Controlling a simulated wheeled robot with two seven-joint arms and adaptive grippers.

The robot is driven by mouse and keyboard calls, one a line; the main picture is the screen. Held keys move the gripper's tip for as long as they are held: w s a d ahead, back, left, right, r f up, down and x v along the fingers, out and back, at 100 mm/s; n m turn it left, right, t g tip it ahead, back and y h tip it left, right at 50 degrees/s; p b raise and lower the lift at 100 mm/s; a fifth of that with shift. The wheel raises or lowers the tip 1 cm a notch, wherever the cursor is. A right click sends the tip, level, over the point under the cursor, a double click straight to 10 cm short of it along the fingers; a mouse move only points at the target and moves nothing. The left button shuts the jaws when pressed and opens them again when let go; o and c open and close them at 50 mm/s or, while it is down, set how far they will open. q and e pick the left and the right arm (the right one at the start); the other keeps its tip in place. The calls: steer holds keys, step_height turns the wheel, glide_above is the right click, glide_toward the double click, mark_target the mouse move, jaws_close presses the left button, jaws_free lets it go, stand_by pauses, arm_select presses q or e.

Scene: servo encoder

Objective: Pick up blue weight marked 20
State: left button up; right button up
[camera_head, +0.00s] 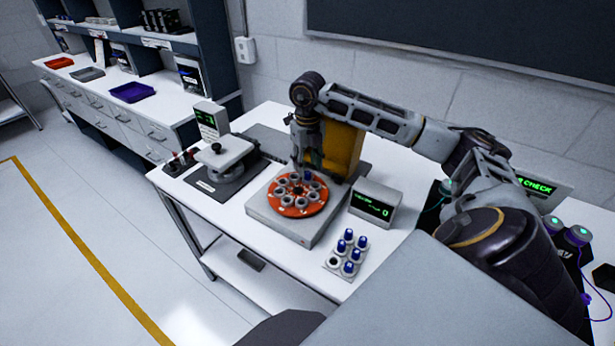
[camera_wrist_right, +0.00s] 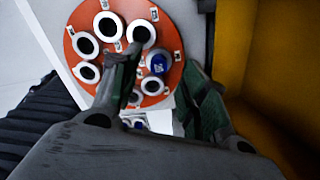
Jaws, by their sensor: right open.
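The orange round turntable (camera_head: 297,202) carries a ring of several grey-white cups and also shows in the right wrist view (camera_wrist_right: 75,43). One cup at its back holds a blue weight (camera_head: 308,176), which shows as a blue top with a pale mark in the right wrist view (camera_wrist_right: 158,63). I cannot read the mark as a number. My right gripper (camera_head: 307,164) hangs over the back of the turntable, just above this weight. In the right wrist view its open fingers (camera_wrist_right: 160,72) stand on either side of the blue top. My left gripper is not in view.
A small rack (camera_head: 333,262) with several blue-topped pieces stands front right of the turntable's grey base. A display box (camera_head: 376,205) reads 0. A yellow block (camera_head: 343,148) is close behind my gripper.

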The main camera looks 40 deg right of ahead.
mark_target(308, 173)
steer(key=shift+f, duration=1.55)
steer(key=c, duration=0.9)
